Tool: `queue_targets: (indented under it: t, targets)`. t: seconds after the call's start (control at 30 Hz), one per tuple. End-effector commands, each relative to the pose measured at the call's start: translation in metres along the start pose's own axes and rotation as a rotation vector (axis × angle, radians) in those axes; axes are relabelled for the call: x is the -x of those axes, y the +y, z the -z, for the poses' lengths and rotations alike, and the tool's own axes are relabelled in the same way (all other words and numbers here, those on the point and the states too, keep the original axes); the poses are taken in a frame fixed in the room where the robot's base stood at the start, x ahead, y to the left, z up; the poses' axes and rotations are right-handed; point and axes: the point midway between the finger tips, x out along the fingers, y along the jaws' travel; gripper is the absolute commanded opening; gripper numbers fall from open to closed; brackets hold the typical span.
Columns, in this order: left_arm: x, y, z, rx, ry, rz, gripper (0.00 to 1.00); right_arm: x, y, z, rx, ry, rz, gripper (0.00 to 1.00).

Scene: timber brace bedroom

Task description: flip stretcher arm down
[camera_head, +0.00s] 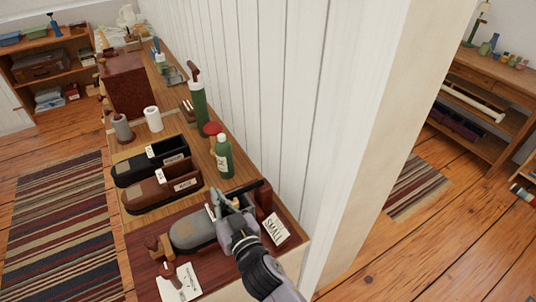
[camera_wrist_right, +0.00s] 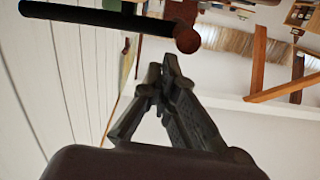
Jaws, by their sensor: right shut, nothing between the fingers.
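Which part is the stretcher arm is not clear. My right gripper (camera_head: 224,199) is over the body's right end, in front of the bar, and hides part of it. In the right wrist view its fingertips (camera_wrist_right: 160,76) are together and empty, below a dark bar (camera_wrist_right: 82,15) with a brown round end (camera_wrist_right: 187,38). My left gripper is out of view.
A "SMALL" card (camera_head: 275,229) and a white card (camera_head: 179,284) lie near the mat. A white plank wall (camera_head: 270,80) borders the bench's right side.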

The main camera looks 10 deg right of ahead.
Motion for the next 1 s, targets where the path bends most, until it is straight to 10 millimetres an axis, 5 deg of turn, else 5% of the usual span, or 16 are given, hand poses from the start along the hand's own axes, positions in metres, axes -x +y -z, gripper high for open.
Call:
queue_targets:
  t: [1.0]
  targets:
    - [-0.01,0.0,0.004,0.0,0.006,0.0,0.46,0.0,0.0,-0.019,0.108,-0.013,-0.006,0.0]
